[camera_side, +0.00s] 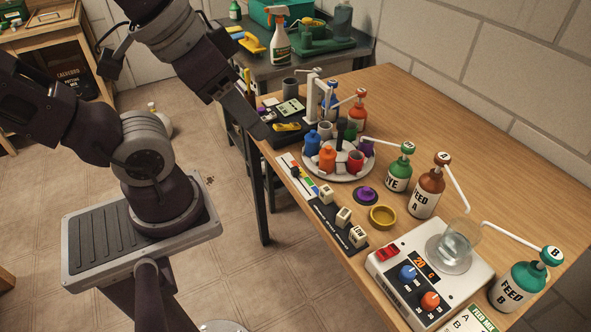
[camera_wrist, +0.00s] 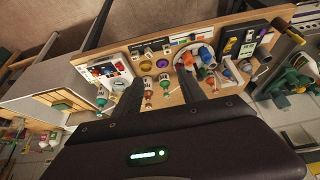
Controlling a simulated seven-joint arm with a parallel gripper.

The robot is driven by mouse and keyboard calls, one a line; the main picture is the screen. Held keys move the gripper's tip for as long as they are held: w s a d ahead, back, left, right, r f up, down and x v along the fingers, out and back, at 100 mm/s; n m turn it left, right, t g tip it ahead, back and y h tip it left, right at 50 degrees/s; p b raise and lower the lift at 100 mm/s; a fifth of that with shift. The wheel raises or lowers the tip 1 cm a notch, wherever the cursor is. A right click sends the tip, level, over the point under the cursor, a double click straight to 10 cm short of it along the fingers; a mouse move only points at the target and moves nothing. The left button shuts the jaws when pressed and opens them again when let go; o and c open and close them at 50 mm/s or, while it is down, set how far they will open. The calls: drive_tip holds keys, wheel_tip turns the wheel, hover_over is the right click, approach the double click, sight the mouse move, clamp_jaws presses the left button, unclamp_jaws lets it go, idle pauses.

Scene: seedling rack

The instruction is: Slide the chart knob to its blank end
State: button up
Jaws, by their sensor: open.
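The chart (camera_side: 287,162) is a narrow white strip with coloured bands, lying along the table's front-left edge. A small dark knob (camera_side: 295,172) sits on it. The strip looks plain white toward its far end and coloured toward its near end. The chart also shows in the wrist view (camera_wrist: 184,41), where the knob is too small to make out surely. My gripper (camera_side: 262,130) is open and empty, in the air off the table edge, up and left of the chart in the side view. In the wrist view its two dark fingers (camera_wrist: 160,92) point toward the table.
A round carousel (camera_side: 338,176) with coloured bottles and cups stands right beside the chart. A dark strip with white blocks (camera_side: 325,212) continues along the edge.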

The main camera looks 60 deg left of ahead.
drive_tip(key=shift+c, duration=0.9)
drive_tip(key=shift+w+a, duration=0.1)
drive_tip(key=shift+w, duration=0.25)
drive_tip(key=shift+c, duration=0.2)
drive_tip(key=g, duration=1)
hover_over(296, 168)
drive_tip(key=w, duration=0.3)
wheel_tip(296, 168, down, 20)
drive_tip(key=x, duration=0.8)
drive_tip(key=shift+w, duration=0.2)
clamp_jaws()
